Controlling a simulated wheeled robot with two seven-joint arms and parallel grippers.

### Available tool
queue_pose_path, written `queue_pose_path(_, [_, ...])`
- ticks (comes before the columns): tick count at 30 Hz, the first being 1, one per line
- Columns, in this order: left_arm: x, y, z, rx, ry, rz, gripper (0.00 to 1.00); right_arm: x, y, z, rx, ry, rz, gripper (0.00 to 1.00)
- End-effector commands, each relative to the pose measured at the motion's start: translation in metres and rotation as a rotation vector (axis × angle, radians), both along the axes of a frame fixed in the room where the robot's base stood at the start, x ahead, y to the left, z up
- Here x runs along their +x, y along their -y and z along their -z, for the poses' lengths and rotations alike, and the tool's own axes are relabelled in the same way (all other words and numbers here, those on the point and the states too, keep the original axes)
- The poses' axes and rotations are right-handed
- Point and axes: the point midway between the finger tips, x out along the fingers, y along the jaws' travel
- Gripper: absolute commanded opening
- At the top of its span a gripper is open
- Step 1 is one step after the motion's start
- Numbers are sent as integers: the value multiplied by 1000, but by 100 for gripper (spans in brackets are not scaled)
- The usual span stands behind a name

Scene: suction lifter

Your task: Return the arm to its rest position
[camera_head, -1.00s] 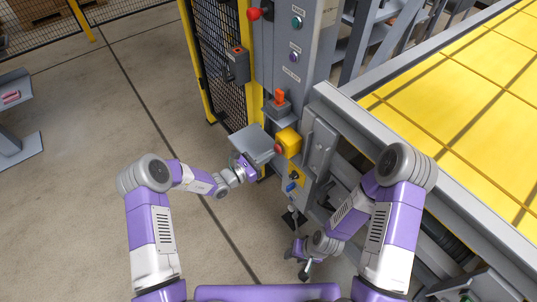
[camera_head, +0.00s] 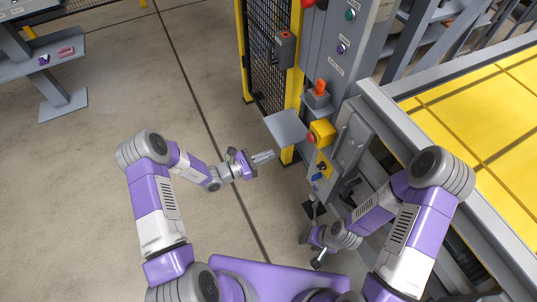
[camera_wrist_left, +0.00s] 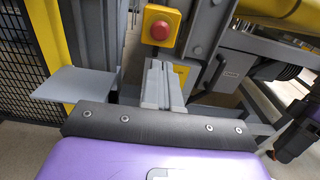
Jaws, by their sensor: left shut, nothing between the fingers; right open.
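My left gripper (camera_head: 266,156) is at the middle of the head view, in front of the grey machine column. Its fingers are shut with nothing between them. In the left wrist view the closed fingers (camera_wrist_left: 163,85) point towards the column, below the red emergency button (camera_wrist_left: 160,24) on its yellow box. That button shows in the head view (camera_head: 311,138), right of the fingertips and apart from them. My right gripper (camera_head: 318,262) hangs low beside the machine's base, open; its fingers are small and partly hidden by its wrist.
A grey shelf plate (camera_head: 287,126) juts from the column just above my left gripper. A yellow-framed mesh fence (camera_head: 265,60) stands behind it. A yellow-topped table (camera_head: 480,125) is on the right. A grey rack (camera_head: 50,65) stands upper left; the left floor is clear.

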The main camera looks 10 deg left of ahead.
Motion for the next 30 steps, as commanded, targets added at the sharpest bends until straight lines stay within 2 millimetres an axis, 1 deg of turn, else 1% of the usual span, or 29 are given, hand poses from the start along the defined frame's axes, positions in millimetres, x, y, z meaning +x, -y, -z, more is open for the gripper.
queue_pose_path(9, [-1, 1, 1, 3, -2, 5, 0, 0, 0, 0, 0, 0, 0, 43])
queue_pose_path(11, [-7, 6, 4, 21, -11, 30, 0, 0, 0, 0, 0, 0, 0, 43])
queue_pose_path(13, [-22, 17, 12, 65, -30, 98, 0, 0, 0, 0, 0, 0, 0, 43])
queue_pose_path(14, [-33, 24, 18, 96, -42, 141, 0, 0, 0, 0, 0, 0, 0, 43])
queue_pose_path(16, [-67, 41, 35, 195, -68, 276, 0, 0, 0, 0, 0, 0, 0, 43])
queue_pose_path(17, [-84, 47, 44, 249, -78, 344, 0, 0, 0, 0, 0, 0, 0, 43])
queue_pose_path(18, [-109, 52, 55, 326, -84, 437, 0, 0, 0, 0, 0, 0, 0, 43])
queue_pose_path(20, [-145, 55, 73, 448, -79, 577, 0, 0, 0, 0, 0, 0, 0, 43])
queue_pose_path(21, [-168, 54, 83, 532, -65, 667, 0, 0, 0, 0, 0, 0, 0, 43])
queue_pose_path(23, [-198, 47, 98, 655, -28, 792, 0, 0, 0, 0, 0, 0, 0, 43])
queue_pose_path(24, [-214, 40, 106, 738, 9, 871, 0, 0, 0, 0, 0, 0, 0, 43])
queue_pose_path(27, [-244, 20, 123, 940, 136, 1042, 0, 0, 0, 0, 0, 0, 0, 43])
queue_pose_path(30, [-257, 2, 134, 1123, 312, 1167, 0, 0, 0, 0, 0, 0, 0, 43])
